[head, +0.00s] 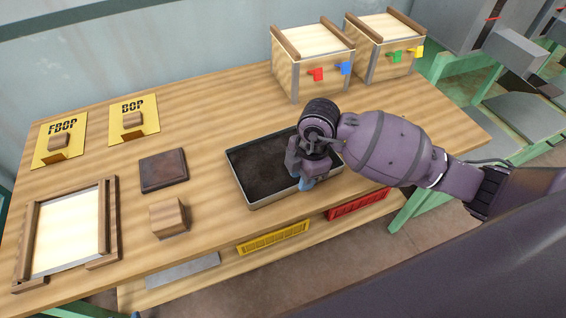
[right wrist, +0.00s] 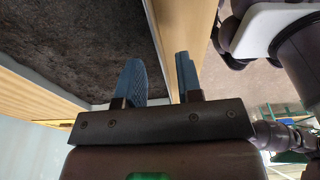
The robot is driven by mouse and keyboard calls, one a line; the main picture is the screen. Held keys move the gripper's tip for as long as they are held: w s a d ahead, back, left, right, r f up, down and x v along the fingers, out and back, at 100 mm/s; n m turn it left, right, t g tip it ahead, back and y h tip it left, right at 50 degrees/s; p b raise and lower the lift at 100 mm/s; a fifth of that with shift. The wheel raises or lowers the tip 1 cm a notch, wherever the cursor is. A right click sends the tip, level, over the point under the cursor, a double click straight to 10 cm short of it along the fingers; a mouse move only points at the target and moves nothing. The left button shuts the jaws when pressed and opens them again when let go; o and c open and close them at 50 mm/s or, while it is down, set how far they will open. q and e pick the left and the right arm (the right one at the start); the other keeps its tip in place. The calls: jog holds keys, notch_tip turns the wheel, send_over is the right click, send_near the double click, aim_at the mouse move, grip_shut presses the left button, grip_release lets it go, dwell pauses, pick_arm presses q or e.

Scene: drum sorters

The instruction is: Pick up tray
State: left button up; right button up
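The tray (head: 272,198) is a shallow rectangular pan with a dark floor and a pale metal rim. It sits on the wooden table near its front edge. My right gripper (head: 305,184) is at the tray's front right part, pointing down, and the arm hides that corner. In the right wrist view, the blue fingers (right wrist: 159,82) are apart. One finger is over the tray's dark inside (right wrist: 65,45) and the other is beyond its rim. Whether either finger touches the wall I cannot tell. My left gripper is not in view.
On the table (head: 215,135) are a dark square plate (head: 164,170), a wooden block (head: 168,218), a framed board (head: 70,232) and two yellow signs (head: 60,142). Two wooden boxes (head: 312,65) with coloured taps stand behind. Yellow (head: 273,238) and red (head: 358,204) crates are below.

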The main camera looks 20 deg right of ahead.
jog(key=f, duration=0.3)
jog(key=shift+a+b, duration=0.25)
jog(key=shift+b, duration=0.05)
grip_shut()
